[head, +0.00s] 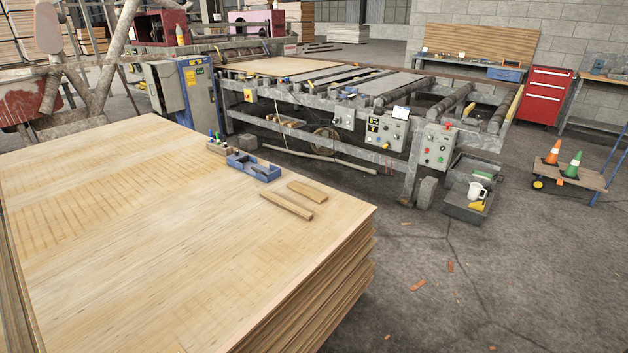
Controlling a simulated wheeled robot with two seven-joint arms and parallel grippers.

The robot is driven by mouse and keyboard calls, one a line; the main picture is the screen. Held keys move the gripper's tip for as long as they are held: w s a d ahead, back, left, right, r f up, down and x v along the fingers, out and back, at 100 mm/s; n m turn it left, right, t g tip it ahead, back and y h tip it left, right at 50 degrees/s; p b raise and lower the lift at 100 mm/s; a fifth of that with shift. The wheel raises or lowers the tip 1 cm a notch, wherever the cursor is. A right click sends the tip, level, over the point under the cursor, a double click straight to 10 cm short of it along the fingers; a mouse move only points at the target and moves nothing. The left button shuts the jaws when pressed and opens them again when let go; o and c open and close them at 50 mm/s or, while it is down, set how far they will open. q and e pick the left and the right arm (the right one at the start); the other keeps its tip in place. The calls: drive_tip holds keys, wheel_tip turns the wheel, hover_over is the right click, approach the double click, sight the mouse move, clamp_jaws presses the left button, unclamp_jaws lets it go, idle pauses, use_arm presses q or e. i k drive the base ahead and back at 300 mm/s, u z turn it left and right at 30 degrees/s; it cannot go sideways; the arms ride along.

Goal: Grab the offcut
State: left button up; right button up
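Two small wooden strips that look like offcuts lie flat on the veneer stack (120,250), near its right corner. The longer, narrower strip (286,206) is nearer to me. The shorter, wider strip (307,191) lies just behind it, apart from it. I cannot tell which one is the offcut of the task. Nothing covers either strip. Neither of my grippers shows in the head view.
A blue tray (254,167) and a wooden block holding pens (220,148) stand behind the strips on the stack. A roller machine (360,110) stands beyond. A cart with cones (560,172) is at right. The floor (460,290) right of the stack is mostly clear, with scattered scraps.

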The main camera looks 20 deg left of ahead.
sight(304, 190)
drive_tip(key=i, duration=1.1)
drive_tip(key=z, duration=0.85)
drive_tip(key=i, duration=3.55)
drive_tip(key=u, duration=2.45)
